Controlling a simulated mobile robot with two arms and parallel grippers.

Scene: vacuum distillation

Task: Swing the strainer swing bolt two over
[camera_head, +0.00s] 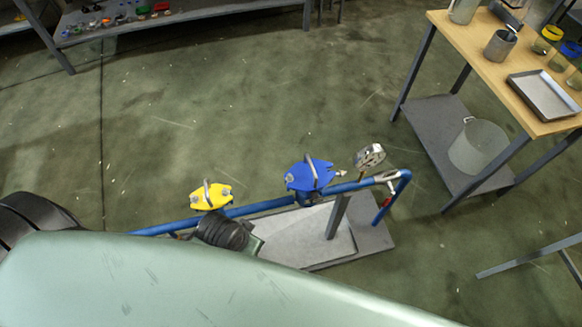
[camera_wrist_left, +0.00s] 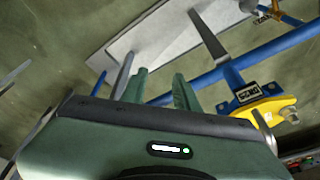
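In the head view, a blue-lidded fitting (camera_head: 301,180) and a smaller yellow-lidded fitting (camera_head: 217,200) sit on a blue pipe. Each lid has a metal bar over it and small metal ends at its sides. I cannot tell which end is swing bolt two. In the left wrist view, the yellow lid (camera_wrist_left: 270,110) is at the right, with a metal knob (camera_wrist_left: 290,115) at its end. My left gripper (camera_wrist_left: 161,82) has two green fingers spread apart with nothing held between them. The yellow lid is right of the fingers, apart from them. My right gripper is not in view.
The blue pipe (camera_head: 262,205) runs above a grey base plate (camera_head: 375,237) with a post and a round gauge (camera_head: 369,156). A wooden-topped table (camera_head: 470,45) stands at right, and a shelf (camera_head: 190,14) at the back. The floor between is clear. A pale green surface covers the bottom.

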